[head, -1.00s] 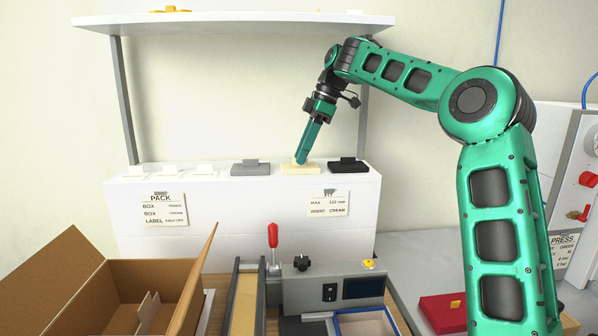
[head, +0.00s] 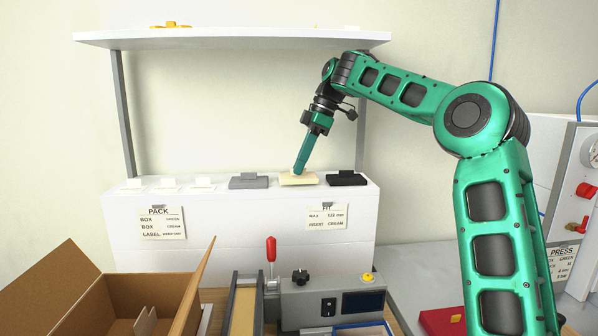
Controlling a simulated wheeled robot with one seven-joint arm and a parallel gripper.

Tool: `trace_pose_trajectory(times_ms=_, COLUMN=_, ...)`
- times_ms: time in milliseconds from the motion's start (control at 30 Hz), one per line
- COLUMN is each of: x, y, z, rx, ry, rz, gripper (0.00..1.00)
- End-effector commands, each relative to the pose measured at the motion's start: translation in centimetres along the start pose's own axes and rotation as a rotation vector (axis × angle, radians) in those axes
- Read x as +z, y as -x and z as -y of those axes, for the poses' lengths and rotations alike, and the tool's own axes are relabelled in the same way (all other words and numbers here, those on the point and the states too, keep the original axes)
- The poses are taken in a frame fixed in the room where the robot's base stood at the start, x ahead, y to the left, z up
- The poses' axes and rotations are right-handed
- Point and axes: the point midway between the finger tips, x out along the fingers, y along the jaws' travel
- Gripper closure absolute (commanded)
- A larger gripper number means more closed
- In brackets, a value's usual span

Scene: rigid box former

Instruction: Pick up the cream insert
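The cream insert (head: 308,180) is a flat pale piece at the top of the white rack, between the grey insert (head: 248,182) and the black insert (head: 347,180). My gripper (head: 299,169) points down at it from above, with the fingertips at its raised middle. The fingers are seen side-on and look closed on that part, hiding it. The insert seems slightly tilted and very slightly raised; the gap beneath it is too small to make out.
Several white pieces (head: 167,185) lie on the rack's left part. A shelf (head: 235,38) hangs above. An open cardboard box (head: 110,300) stands at front left, beside a machine with a red-knobbed lever (head: 271,249).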

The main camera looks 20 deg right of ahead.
Motion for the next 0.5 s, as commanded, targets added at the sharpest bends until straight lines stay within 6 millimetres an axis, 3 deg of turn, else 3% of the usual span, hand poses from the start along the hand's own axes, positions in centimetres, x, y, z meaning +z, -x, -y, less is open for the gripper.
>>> trace_pose_trajectory(times_ms=267, x=-0.1, y=0.8, z=1.3, rx=0.001, ry=-0.002, rz=0.001, gripper=1.0)
trace_pose_trajectory(times_ms=500, x=0.0, y=0.8, z=4.0, rx=0.002, ry=-0.004, rz=0.001, gripper=1.0)
